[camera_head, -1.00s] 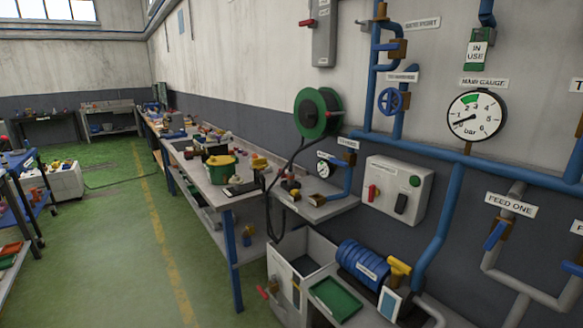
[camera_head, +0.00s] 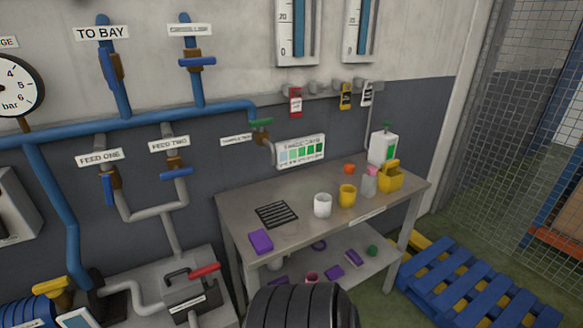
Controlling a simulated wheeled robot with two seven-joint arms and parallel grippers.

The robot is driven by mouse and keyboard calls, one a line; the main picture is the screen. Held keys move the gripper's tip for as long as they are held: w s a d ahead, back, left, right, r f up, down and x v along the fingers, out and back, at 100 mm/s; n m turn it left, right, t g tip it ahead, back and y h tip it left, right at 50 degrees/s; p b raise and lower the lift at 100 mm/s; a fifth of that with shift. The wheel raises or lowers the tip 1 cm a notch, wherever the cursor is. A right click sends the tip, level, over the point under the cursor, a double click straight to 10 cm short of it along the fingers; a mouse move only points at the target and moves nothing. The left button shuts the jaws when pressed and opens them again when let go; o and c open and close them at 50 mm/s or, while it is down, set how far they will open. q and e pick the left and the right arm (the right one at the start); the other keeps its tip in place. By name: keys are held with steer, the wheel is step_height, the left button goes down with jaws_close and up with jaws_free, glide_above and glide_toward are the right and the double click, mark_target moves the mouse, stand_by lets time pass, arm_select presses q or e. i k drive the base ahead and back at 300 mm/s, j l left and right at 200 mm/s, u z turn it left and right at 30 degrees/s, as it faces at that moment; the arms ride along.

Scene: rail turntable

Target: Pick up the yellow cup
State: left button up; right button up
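The yellow cup (camera_head: 347,195) stands upright on the grey table (camera_head: 290,226), right of a white cup (camera_head: 322,205) and left of a clear bottle with a pink top (camera_head: 369,181). Neither of my grippers shows in the head view. A black ribbed part (camera_head: 302,306) at the bottom edge lies in front of the table; I cannot tell what it is.
A blue pallet (camera_head: 470,284) lies right of the table. Blue pipes (camera_head: 60,195) run along the left wall.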

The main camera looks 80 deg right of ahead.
mark_target(347, 196)
steer(key=z, duration=3.1)
steer(key=i+l+z, duration=0.5)
steer(key=i+l, duration=0.5)
steer(key=l, duration=0.15)
